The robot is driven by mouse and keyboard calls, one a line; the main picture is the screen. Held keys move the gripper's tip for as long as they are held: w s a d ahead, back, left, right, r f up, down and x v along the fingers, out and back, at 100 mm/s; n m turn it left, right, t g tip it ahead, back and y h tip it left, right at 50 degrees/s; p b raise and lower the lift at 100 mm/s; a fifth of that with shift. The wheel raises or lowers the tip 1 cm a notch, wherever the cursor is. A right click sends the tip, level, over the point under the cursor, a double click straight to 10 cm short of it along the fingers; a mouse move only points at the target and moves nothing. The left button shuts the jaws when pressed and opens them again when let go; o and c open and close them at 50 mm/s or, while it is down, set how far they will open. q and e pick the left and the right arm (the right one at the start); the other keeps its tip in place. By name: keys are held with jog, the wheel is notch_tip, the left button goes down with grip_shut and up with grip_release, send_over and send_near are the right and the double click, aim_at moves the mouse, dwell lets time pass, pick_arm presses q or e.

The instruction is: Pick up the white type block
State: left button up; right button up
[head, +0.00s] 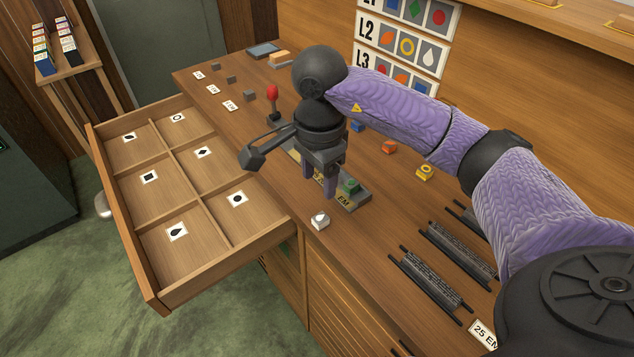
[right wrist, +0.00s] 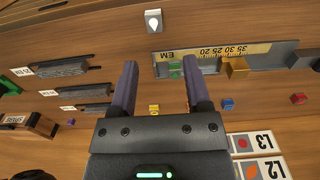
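The white type block (head: 320,220) stands on the wooden counter near its front edge, right of the open drawer. It carries a pale drop-like mark on its top, seen in the right wrist view (right wrist: 153,20). My right gripper (head: 318,194) hangs fingers down just behind and above the block. Its two purple fingers are spread with nothing between them in the right wrist view (right wrist: 160,63). The block lies beyond the fingertips, apart from them. My left gripper is in neither view.
A metal composing tray with a yellow scale (right wrist: 220,50) lies close behind the block, holding a green block (head: 349,186). The open drawer (head: 205,168) has several marked compartments. Dark racks (head: 430,277) lie to the right. Orange (head: 389,147) and yellow (head: 425,172) blocks stand further back.

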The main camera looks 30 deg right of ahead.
aim_at(320, 217)
jog(key=shift+o, duration=0.3)
jog(key=f, duration=0.3)
jog(key=f+b, duration=0.1)
jog(key=f, duration=0.2)
jog(key=f+b, duration=0.1)
jog(key=f, duration=0.2)
jog(key=shift+s+f, duration=0.15)
jog(key=shift+s, duration=0.25)
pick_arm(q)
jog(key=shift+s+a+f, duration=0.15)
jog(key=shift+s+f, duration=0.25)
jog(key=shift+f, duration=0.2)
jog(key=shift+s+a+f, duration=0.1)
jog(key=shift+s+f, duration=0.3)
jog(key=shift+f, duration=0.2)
pick_arm(e)
jog(key=shift+c, duration=0.5)
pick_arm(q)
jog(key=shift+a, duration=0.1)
pick_arm(e)
grip_shut()
